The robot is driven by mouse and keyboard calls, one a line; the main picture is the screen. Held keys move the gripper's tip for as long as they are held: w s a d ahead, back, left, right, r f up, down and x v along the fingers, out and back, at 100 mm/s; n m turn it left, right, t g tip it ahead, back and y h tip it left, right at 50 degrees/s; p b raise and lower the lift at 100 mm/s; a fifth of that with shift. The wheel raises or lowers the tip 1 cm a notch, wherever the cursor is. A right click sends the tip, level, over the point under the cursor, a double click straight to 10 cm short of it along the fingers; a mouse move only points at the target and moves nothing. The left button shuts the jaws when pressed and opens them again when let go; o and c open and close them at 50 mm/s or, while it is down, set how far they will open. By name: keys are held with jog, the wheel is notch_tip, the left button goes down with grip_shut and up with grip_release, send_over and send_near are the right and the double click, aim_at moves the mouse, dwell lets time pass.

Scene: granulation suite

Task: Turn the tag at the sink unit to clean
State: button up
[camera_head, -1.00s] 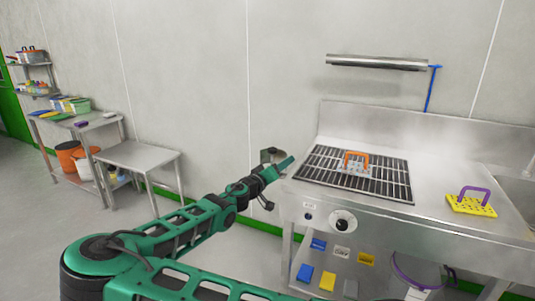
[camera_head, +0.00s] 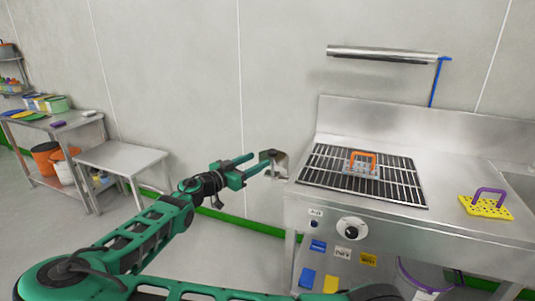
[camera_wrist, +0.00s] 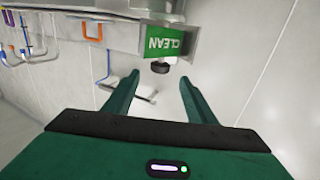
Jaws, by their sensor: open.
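The tag (camera_wrist: 168,43) shows a green face with the word CLEAN in the wrist view, mounted on a metal holder with a dark round knob (camera_wrist: 160,67) beside it. In the head view the tag's holder (camera_head: 279,166) is at the left end of the steel sink unit (camera_head: 410,225), and the tag's lettering cannot be read there. My gripper (camera_head: 252,166) is open and empty, just left of the holder, its fingers pointing towards it. In the wrist view the knob lies ahead, between the fingertips (camera_wrist: 158,80), apparently apart from them.
The unit carries a black grate (camera_head: 400,183) with an orange-handled block (camera_head: 362,163) and a yellow block with a purple handle (camera_head: 487,205). A steel table (camera_head: 122,157) stands left, against the wall. The floor between is clear.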

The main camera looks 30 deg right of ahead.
aim_at(271, 151)
jog(key=x, duration=0.9)
jog(key=shift+w+d+f, duration=0.1)
jog(key=shift+w+d, duration=0.05)
jog(key=shift+d, duration=0.05)
jog(key=shift+c, duration=0.2)
jog(key=c, duration=1)
jog(key=shift+a, duration=0.15)
